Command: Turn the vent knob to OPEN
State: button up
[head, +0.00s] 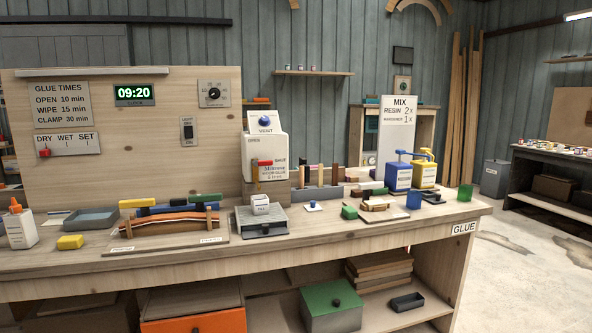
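The vent knob (265,121) is a small round blue knob on a pale plate, above the word VENT. The plate stands on top of a white glue machine (262,146) at the middle of the bench's back. The knob's pointer is too small to read, so I cannot tell its setting. Lower on the machine, a red lever (263,162) points right toward the word SHUT, and a small OPEN label (253,139) shows at the upper left. My gripper is not in view.
The wooden bench (300,251) runs across the view. A grey scale (262,220) with a white cup stands in front of the machine. Clamped strips (165,222) lie left; blue and yellow pump bottles (398,176) stand right. Bare floor (530,270) shows at right.

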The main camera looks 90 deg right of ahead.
aim_at(264, 121)
jog(key=z, duration=3.4)
jog(key=l+z, duration=0.15)
jog(key=l, duration=0.7)
